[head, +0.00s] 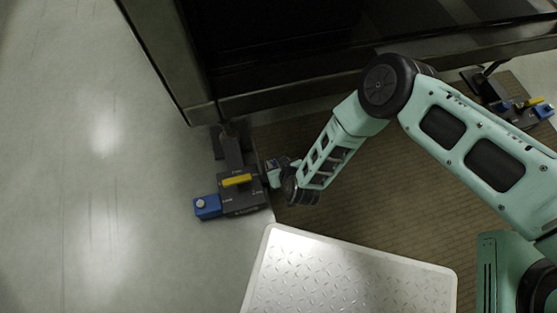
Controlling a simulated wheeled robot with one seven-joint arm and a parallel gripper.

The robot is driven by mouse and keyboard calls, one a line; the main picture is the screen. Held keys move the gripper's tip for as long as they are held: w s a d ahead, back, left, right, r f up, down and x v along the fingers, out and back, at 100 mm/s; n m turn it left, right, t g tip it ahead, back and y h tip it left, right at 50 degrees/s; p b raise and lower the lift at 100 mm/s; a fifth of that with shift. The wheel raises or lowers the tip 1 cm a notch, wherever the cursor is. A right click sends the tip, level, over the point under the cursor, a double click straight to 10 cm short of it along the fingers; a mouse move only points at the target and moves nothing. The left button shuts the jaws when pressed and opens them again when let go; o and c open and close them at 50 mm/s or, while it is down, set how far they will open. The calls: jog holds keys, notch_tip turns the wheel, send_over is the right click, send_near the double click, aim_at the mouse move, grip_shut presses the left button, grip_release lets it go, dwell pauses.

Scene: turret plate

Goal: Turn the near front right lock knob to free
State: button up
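A lock unit (244,200) with a dark grey body stands on the floor at the lower left corner of the large dark structure. Its yellow knob (237,180) is a bar lying nearly level across the picture, tilted slightly up to the right. A blue block (207,206) with a pale round button is on its left side. My gripper (273,172) is just right of this unit, close to its right side. Whether they touch is unclear. The fingers are small and partly hidden by the wrist, so their opening cannot be read.
A second lock unit with a yellow knob (535,101) and blue parts stands at the upper right. The dark structure (300,60) fills the top. A silver tread plate (340,280) lies below my wrist, on or beside a brown mat (385,185). The left floor is clear.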

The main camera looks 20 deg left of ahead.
jog(key=shift+m+t+h, duration=0.4)
jog(key=shift+m+h, duration=0.1)
jog(key=shift+m, duration=0.3)
jog(key=o, duration=1)
jog(key=p+v, duration=0.7)
jog(key=v, duration=1)
jog(key=shift+s+a+r, duration=0.1)
jog(key=shift+s+r, duration=0.1)
